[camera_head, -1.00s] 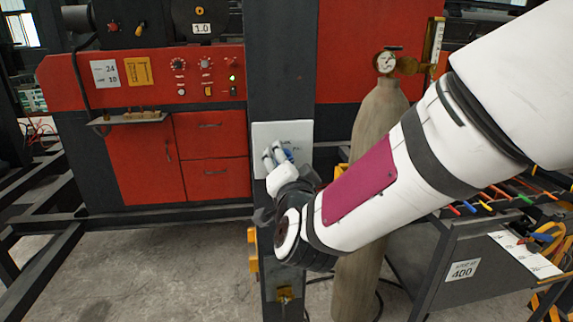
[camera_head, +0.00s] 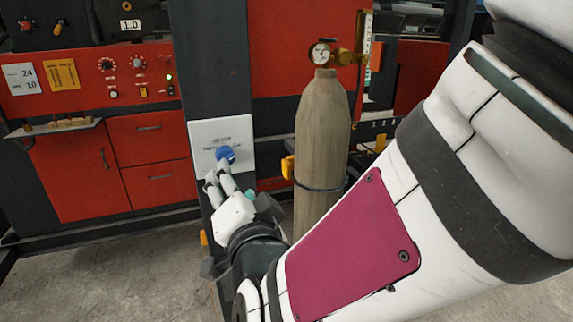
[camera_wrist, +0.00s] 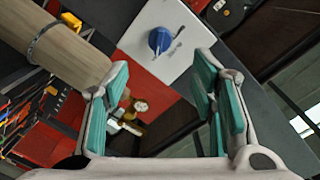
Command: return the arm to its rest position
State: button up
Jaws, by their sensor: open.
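My gripper (camera_head: 218,184) is in front of the dark post, at the lower edge of a white panel (camera_head: 206,133) with a blue knob (camera_head: 225,153). In the head view its fingertips appear just below the knob; whether they touch the panel cannot be told there. In the wrist view my gripper (camera_wrist: 160,95) is open, its teal-padded fingers wide apart with nothing between them. There the blue knob (camera_wrist: 160,40) lies beyond the fingertips, apart from them. My white arm with a magenta plate crosses the lower right of the head view.
A tan gas cylinder (camera_head: 321,140) with a gauge (camera_head: 320,53) stands right of the post, close to my arm. A red cabinet (camera_head: 150,150) with drawers and a control panel is at the left. Concrete floor (camera_head: 120,270) is clear at the lower left.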

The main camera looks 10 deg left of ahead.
jog(key=shift+s+d, duration=0.15)
jog(key=d+n+g+h, duration=0.4)
jog(key=d+g+h, duration=0.1)
jog(key=d, duration=1.4)
jog(key=s+d+f+g+h, duration=0.1)
jog(key=s+d+g+h, duration=0.2)
jog(key=s+d, duration=1)
jog(key=d+g, duration=0.1)
jog(key=d, duration=0.2)
jog(key=shift+s+d+h, duration=0.2)
jog(key=shift+h, duration=0.1)
